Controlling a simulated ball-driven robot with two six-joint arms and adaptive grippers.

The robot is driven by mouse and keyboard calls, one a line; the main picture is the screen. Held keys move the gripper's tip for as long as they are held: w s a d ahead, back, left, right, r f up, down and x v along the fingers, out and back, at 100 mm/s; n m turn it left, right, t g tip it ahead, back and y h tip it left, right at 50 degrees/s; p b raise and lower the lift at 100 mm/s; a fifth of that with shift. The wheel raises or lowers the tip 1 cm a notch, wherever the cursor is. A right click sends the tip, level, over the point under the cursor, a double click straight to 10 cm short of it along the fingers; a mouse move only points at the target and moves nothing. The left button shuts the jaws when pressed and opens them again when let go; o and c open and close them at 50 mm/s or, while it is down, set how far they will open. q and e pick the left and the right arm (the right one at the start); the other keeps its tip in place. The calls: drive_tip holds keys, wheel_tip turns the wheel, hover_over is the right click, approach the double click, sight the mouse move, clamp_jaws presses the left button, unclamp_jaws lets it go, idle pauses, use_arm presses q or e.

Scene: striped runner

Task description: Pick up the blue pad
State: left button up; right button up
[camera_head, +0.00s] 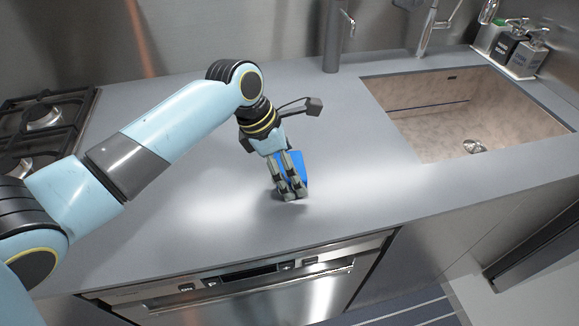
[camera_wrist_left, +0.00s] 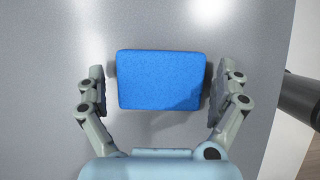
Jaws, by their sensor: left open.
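The blue pad (camera_head: 303,163) stands out on the grey counter, partly hidden behind my left gripper (camera_head: 289,193) in the head view. In the left wrist view the blue pad (camera_wrist_left: 161,80) is a rounded rectangle lying between the fingers of my left gripper (camera_wrist_left: 158,90). The fingers are open, one on each side of the pad, with a narrow gap at the left and right edges. My right gripper does not show in either view.
The counter (camera_head: 190,215) is clear around the pad. A sink (camera_head: 470,105) lies to the right, with soap bottles (camera_head: 515,45) behind it. A dark cylinder (camera_head: 333,35) stands at the back.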

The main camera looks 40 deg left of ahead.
sight(297, 164)
use_arm(q)
drive_tip(key=c, duration=0.8)
drive_tip(key=shift+r, duration=0.5)
wheel_tip(297, 164, up, 3)
drive_tip(key=shift+f, duration=0.15)
drive_tip(key=d+r, duration=0.2)
drive_tip(key=d, duration=0.2)
drive_tip(key=d+r, duration=0.3)
drive_tip(key=d, duration=0.1)
drive_tip(key=d+r+b, duration=0.1)
drive_tip(key=d+r, duration=0.1)
drive_tip(key=d, duration=0.1)
drive_tip(key=shift+s+d+r, duration=0.2)
drive_tip(key=shift+s+d, duration=0.15)
drive_tip(key=shift+d, duration=0.05)
